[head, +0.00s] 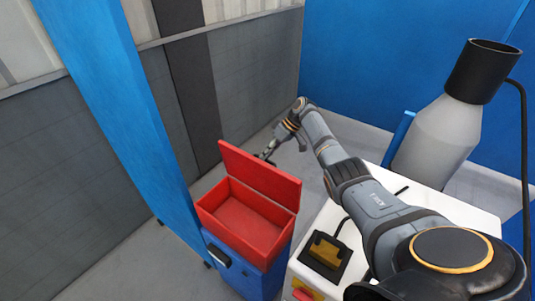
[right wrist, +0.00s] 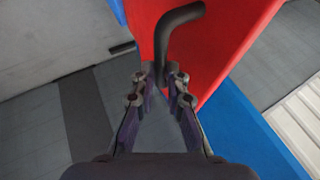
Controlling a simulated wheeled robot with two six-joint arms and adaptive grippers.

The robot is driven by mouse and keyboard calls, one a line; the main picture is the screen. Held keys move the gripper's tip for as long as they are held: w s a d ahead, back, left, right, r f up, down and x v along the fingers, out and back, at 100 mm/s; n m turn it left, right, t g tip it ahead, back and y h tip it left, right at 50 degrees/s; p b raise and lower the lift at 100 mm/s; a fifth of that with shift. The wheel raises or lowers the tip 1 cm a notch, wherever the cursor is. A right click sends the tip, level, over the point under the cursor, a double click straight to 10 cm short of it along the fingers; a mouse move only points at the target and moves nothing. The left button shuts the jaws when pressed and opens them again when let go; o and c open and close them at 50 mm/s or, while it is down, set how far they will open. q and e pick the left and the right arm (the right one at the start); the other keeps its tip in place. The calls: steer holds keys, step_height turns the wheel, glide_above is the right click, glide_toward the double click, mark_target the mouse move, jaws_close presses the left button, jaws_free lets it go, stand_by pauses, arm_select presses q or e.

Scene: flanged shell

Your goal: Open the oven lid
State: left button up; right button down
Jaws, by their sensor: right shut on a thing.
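The oven is a red box (head: 237,236) on a blue base, and its inside shows. Its red lid (head: 258,176) stands raised at the back of the box. The red lid also fills the top of the right wrist view (right wrist: 228,45). A bent black handle (right wrist: 180,18) sticks out from the lid. My right gripper (head: 267,155) is behind the lid's upper edge, partly hidden. In the right wrist view my right gripper (right wrist: 161,79) is shut on the lower end of the handle. My left gripper is in neither view.
A white worktop (head: 470,206) with a black and yellow device (head: 326,250) stands right of the oven. A grey bottle-shaped object (head: 440,140) with a black top is behind it. A blue post (head: 120,100) rises at the left. Grey floor lies behind the oven.

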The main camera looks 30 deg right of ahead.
steer(key=shift+s+a+f, duration=0.1)
steer(key=shift+s+f, duration=0.25)
steer(key=shift+f, duration=0.35)
steer(key=c, duration=1.7)
jaws_free()
steer(key=o, duration=0.3)
steer(key=shift+w, duration=0.45)
steer(key=shift+o, duration=0.2)
steer(key=v, duration=1.2)
